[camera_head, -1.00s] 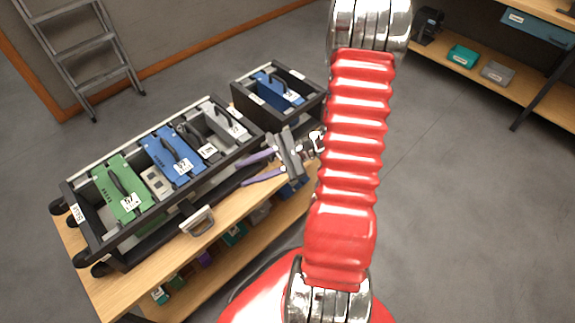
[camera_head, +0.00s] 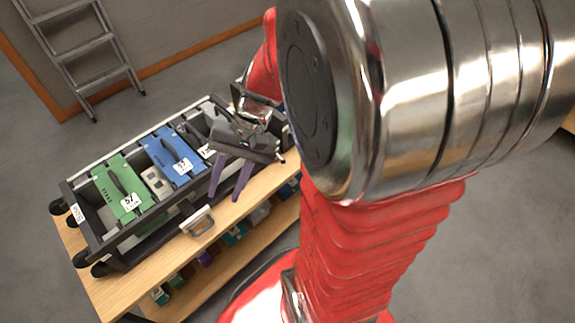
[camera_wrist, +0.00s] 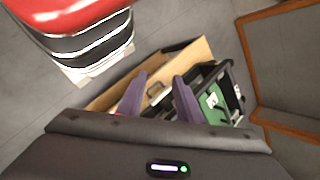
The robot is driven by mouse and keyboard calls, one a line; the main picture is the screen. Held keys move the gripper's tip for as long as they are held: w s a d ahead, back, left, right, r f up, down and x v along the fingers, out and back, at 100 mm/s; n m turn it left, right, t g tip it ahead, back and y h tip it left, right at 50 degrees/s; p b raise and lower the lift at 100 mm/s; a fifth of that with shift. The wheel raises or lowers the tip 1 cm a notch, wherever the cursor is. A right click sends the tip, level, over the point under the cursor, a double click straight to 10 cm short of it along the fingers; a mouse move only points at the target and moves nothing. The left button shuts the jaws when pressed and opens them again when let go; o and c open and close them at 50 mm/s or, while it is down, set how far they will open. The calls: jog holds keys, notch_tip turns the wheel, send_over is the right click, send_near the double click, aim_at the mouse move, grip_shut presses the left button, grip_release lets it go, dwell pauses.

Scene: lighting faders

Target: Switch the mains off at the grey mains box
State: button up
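My gripper (camera_head: 224,196) is open and empty, with its two purple fingers apart and pointing down over the front side of the black rack case (camera_head: 103,240). In the wrist view the open gripper (camera_wrist: 160,78) also shows, with a gap between its fingers. In the case, a small light grey box (camera_head: 157,183) with dark marks sits between a green module (camera_head: 120,185) and a blue module (camera_head: 172,152). A grey module (camera_head: 203,107) at the far end is mostly hidden by my gripper. I cannot tell which grey part is the mains box, nor its switch position.
The case stands on a wooden trolley (camera_head: 110,293) with items on its lower shelf. A smaller black case is mostly hidden behind my arm. A ladder (camera_head: 83,45) leans by the wall. The floor at right is clear.

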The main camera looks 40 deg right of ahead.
jog(key=s+a+r+n+t+h, duration=0.2)
jog(key=r+n+t+h, duration=0.3)
jog(key=r, duration=0.6)
jog(key=shift+s+r+n+t+h, duration=0.4)
jog(key=shift+s+n+h, duration=0.3)
jog(key=shift+n, duration=0.6)
